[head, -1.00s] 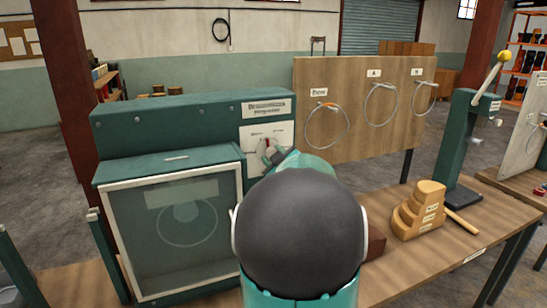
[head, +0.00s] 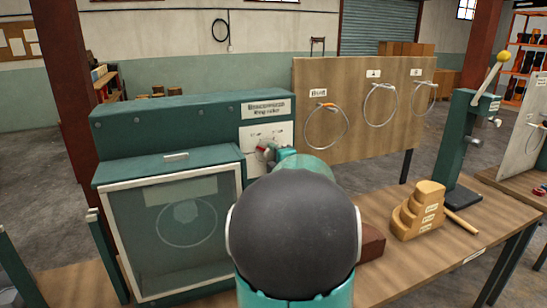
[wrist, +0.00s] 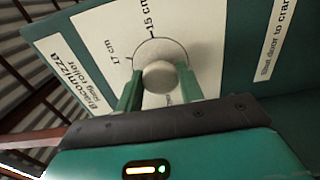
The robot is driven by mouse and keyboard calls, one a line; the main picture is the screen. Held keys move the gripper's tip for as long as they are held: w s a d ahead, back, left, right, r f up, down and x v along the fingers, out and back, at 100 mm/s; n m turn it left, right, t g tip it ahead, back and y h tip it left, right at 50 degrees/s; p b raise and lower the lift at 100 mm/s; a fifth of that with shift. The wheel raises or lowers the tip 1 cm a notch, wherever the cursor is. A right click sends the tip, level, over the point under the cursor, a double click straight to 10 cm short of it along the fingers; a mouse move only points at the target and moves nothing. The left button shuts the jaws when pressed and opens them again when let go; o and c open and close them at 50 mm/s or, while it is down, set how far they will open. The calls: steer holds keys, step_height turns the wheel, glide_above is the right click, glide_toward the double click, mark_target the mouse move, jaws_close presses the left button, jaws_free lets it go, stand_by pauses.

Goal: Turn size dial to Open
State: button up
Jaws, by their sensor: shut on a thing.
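The size dial (wrist: 160,76) is a round pale knob on a white panel (head: 257,134) of the green ring roller. The wrist view shows "17 cm" and "15 cm" printed around it; other lettering is partly hidden by my fingers, and I cannot make out an Open mark. My gripper (wrist: 160,86) has its two green fingers on either side of the knob, shut on it. In the head view my gripper (head: 271,154) is at the dial, partly hidden by my own arm. A red pointer there points left.
A glazed door (head: 172,225) is closed on the machine's front, left of my arm. Wire rings hang on a wooden board (head: 345,140) behind. A stepped wooden block (head: 418,210) and a green lever press (head: 462,150) stand on the bench at right.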

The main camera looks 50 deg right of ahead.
steer(key=n, duration=0.6)
stand_by(0.7)
steer(key=o, duration=1)
steer(key=shift+s, duration=0.1)
steer(key=v, duration=1.3)
steer(key=shift+s+a, duration=0.2)
steer(key=shift+s, duration=0.05)
